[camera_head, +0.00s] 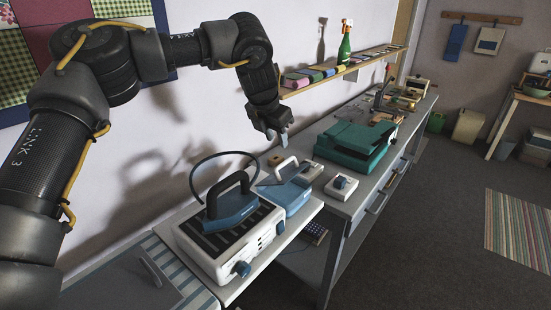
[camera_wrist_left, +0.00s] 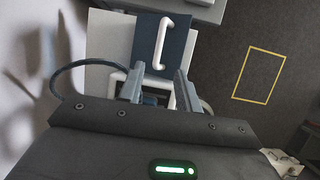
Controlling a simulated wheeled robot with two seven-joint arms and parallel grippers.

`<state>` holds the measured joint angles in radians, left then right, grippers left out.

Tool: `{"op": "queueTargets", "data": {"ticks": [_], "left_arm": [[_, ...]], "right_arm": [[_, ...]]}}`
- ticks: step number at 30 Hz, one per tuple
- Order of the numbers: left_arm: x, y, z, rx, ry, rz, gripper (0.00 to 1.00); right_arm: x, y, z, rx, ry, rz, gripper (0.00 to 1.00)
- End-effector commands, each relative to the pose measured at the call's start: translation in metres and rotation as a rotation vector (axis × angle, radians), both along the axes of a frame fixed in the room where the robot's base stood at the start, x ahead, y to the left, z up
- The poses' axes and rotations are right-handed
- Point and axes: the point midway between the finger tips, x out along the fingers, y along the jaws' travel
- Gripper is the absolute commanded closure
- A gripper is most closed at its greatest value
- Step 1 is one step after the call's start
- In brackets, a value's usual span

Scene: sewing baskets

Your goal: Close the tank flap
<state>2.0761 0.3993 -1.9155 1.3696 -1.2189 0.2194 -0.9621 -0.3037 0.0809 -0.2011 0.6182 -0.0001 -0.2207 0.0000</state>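The steam station (camera_head: 228,238) is a white box with a dark slotted top and a blue iron (camera_head: 230,208) on it. How far the flap stands up I cannot tell. My left gripper (camera_head: 283,136) is above the tank, apart from the handle. In the wrist view its fingers (camera_wrist_left: 159,88) are spread with nothing held.
A green machine (camera_head: 357,143) stands on the grey workbench (camera_head: 348,205) beyond the tank. A shelf (camera_head: 330,75) runs along the wall behind my gripper. The floor at right is mostly clear.

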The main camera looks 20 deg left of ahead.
Motion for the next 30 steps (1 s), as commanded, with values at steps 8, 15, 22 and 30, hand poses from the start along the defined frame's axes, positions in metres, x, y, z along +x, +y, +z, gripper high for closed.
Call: {"op": "queueTargets", "data": {"ticks": [8,15,22,30], "left_arm": [[0.017,-0.002,-0.045,0.001,0.006,0.003,0.66],[0.032,-0.006,-0.079,0.000,0.003,0.004,0.66],[0.037,-0.007,-0.092,0.000,0.001,0.002,0.66],[0.037,-0.007,-0.093,0.000,0.001,0.002,0.68]], "right_arm": [[0.000,-0.002,0.011,-0.003,-0.001,-0.001,1.00],[0.003,-0.002,0.019,-0.002,-0.005,-0.001,1.00],[0.004,-0.001,0.021,0.000,-0.006,-0.002,1.00],[0.005,0.003,0.021,0.004,-0.006,-0.003,1.00]]}}
